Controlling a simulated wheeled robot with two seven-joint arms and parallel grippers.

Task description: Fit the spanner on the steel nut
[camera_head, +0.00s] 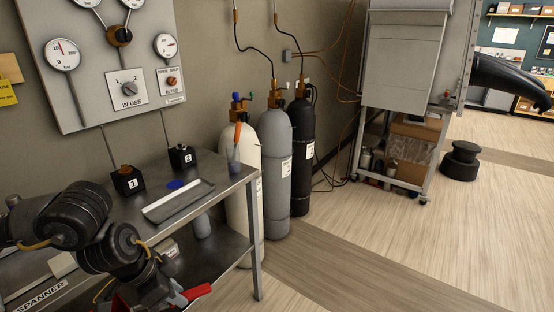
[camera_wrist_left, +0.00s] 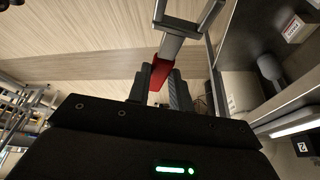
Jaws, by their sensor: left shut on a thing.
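My left gripper (camera_head: 172,296) is low at the bottom left of the head view, beside the steel bench. In the left wrist view its two dark fingers (camera_wrist_left: 159,86) are shut on the red grip of the spanner (camera_wrist_left: 171,46). The spanner's grey shaft and forked open end point away from the fingers, clear of the bench. A red part of it also shows in the head view (camera_head: 196,292). I cannot make out the steel nut for certain in either view. My right gripper is not in view.
The bench (camera_head: 221,190) carries a shallow tray (camera_head: 178,201), block 1 (camera_head: 128,181) and block 2 (camera_head: 182,157). A wheeled stand (camera_head: 433,155) is at the right. The floor ahead is clear.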

